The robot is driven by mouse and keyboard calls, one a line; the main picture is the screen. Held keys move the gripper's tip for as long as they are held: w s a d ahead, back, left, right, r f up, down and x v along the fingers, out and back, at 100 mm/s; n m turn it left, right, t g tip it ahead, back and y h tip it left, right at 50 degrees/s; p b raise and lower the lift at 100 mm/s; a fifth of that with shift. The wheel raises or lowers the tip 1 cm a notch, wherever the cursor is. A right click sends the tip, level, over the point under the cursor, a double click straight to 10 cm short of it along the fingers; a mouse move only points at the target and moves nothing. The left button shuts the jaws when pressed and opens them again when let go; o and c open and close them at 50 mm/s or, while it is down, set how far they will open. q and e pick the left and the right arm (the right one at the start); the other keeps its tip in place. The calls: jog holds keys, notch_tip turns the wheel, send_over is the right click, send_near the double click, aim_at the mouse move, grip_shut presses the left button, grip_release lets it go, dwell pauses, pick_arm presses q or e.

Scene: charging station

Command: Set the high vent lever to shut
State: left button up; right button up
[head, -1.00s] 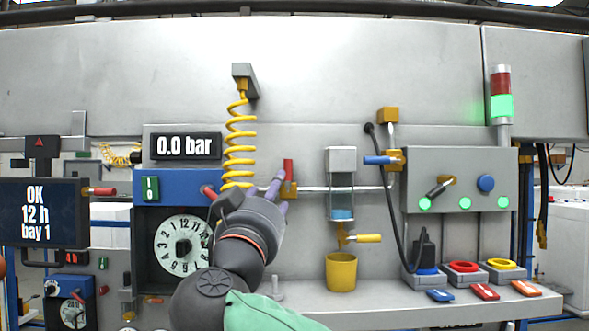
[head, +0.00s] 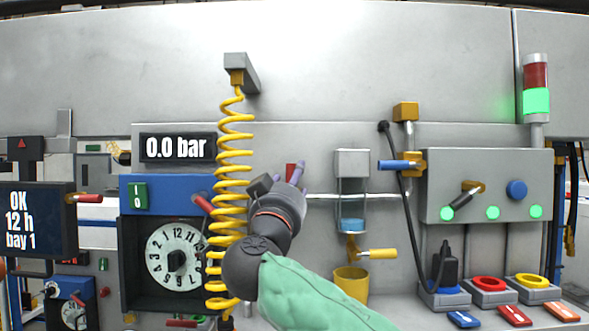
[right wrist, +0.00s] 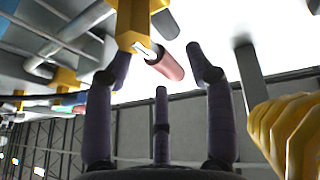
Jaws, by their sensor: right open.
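A lever with a red handle (head: 291,170) stands upright on the pipe along the wall, partly hidden behind my right gripper (head: 282,180). In the right wrist view the red handle (right wrist: 167,66) and its yellow valve body (right wrist: 132,22) lie ahead of and between the spread purple fingers of the right gripper (right wrist: 161,66). The gripper is open and empty, and I see no clear contact. A lever with a blue handle (head: 397,165) points left, higher on the right pipe. No label shows which one is the vent lever. My left gripper is not in view.
A yellow coiled hose (head: 233,150) hangs just left of my right gripper. A glass cylinder (head: 352,195) and yellow-handled lever (head: 378,253) are to the right, above a yellow cup (head: 351,282). The gauge display (head: 178,148) reads 0.0 bar.

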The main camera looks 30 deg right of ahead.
jog(key=shift+w+d+r+p, duration=0.35)
jog(key=shift+w+d+r, duration=0.15)
jog(key=shift+w+r, duration=0.1)
jog(key=shift+w+d, duration=0.15)
jog(key=shift+d, duration=0.05)
jog(key=shift+c, duration=0.3)
jog(key=shift+a, duration=0.1)
grip_shut()
